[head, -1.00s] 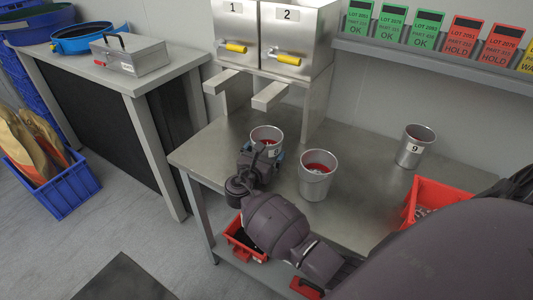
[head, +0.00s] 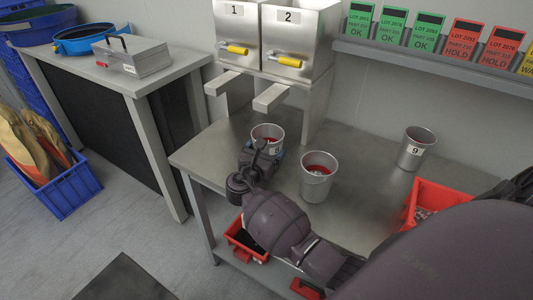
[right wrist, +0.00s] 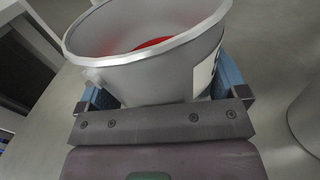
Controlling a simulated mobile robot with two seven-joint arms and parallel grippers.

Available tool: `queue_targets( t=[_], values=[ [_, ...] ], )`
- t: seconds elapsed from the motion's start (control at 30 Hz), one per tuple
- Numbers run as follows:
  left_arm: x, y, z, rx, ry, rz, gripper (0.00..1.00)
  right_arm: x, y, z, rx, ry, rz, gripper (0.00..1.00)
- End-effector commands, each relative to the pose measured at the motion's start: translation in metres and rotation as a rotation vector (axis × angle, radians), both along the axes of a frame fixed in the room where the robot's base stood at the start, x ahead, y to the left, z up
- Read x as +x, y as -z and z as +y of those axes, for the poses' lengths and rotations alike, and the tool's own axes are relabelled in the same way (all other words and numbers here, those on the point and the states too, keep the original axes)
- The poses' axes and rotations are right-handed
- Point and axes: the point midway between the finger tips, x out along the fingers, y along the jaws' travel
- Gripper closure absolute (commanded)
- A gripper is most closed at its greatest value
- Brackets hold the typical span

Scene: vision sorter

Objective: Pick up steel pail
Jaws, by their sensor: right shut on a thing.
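A steel pail (head: 261,142) with red contents and a number label is on the left part of the steel bench, below the dispensers. My right gripper (head: 264,150) is shut on it, and the pail is upright. In the right wrist view the same pail (right wrist: 160,75) fills the space between the blue-lined fingers (right wrist: 164,92). I cannot tell if its base is clear of the bench. A second steel pail (head: 315,186) with red contents stands just right of it. A third pail (head: 411,153), labelled 9, stands further right. My left gripper is not in view.
Two steel dispensers (head: 270,40) with yellow handles and protruding chutes stand behind the held pail. A red bin (head: 440,190) sits at the bench's right. A side table (head: 135,85) with a metal box (head: 135,58) is at left. The bench between the second and third pails is clear.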

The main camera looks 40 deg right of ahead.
Motion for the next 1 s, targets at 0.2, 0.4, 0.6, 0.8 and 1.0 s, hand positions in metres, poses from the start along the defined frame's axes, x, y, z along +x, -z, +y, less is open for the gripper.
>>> queue_targets(
  t=[0.2, 0.4, 0.6, 0.8, 1.0],
  values=[
    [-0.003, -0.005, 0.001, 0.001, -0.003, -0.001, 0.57, -0.008, -0.023, 0.016, 0.001, -0.003, -0.003, 0.49],
    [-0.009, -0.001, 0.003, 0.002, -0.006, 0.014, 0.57, -0.033, -0.022, 0.057, 0.004, -0.002, -0.003, 0.49],
    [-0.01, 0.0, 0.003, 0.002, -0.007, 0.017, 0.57, -0.058, -0.021, 0.102, 0.002, -0.002, -0.001, 0.49],
    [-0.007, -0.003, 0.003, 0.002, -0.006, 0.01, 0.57, -0.077, -0.022, 0.134, 0.002, 0.0, -0.003, 0.49],
    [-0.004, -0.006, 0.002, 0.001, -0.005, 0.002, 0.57, -0.087, -0.022, 0.151, 0.0, 0.0, -0.002, 0.49]
  ],
)
